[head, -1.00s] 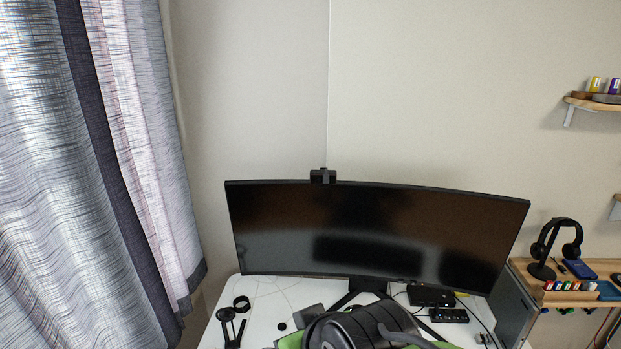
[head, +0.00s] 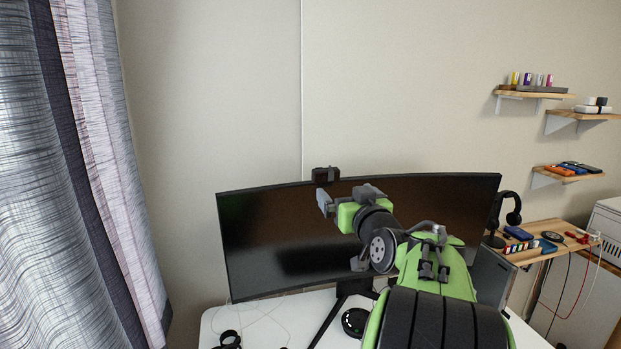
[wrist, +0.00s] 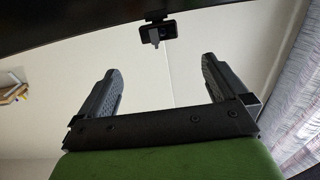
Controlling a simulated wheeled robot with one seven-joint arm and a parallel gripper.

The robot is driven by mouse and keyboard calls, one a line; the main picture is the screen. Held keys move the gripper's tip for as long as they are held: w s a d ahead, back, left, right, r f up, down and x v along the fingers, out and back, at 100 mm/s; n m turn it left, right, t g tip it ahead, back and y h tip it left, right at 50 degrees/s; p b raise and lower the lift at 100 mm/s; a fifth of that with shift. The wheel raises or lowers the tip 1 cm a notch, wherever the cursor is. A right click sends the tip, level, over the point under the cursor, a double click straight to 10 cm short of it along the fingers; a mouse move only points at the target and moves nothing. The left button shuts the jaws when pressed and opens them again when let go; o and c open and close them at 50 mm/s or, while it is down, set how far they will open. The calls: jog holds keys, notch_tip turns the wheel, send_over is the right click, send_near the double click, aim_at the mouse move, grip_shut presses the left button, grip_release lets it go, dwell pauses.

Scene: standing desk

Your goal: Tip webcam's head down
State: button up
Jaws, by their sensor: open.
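The webcam (head: 325,175) is a small black block on the top edge of the curved monitor (head: 270,250), left of the monitor's middle. In the wrist view, which looks upside down, the webcam (wrist: 159,31) hangs from the dark monitor edge at the top, with its lens side showing. My gripper (head: 325,203) is raised in front of the monitor, just below the webcam in the head view. In the wrist view its two fingers (wrist: 160,85) are wide apart with nothing between them. The webcam appears beyond the fingertips, between their lines. I see no contact.
A wooden side shelf (head: 545,250) with a headphone stand (head: 505,215) is at the right. Small wall shelves (head: 535,94) hang above it. The curtain (head: 80,170) fills the left. The wall space above the monitor is clear.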

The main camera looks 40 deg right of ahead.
aim_at(328, 174)
jog(key=p+x, duration=0.4)
jog(key=x, duration=1.1)
jog(key=shift+w, duration=0.15)
jog(key=shift+c, duration=0.3)
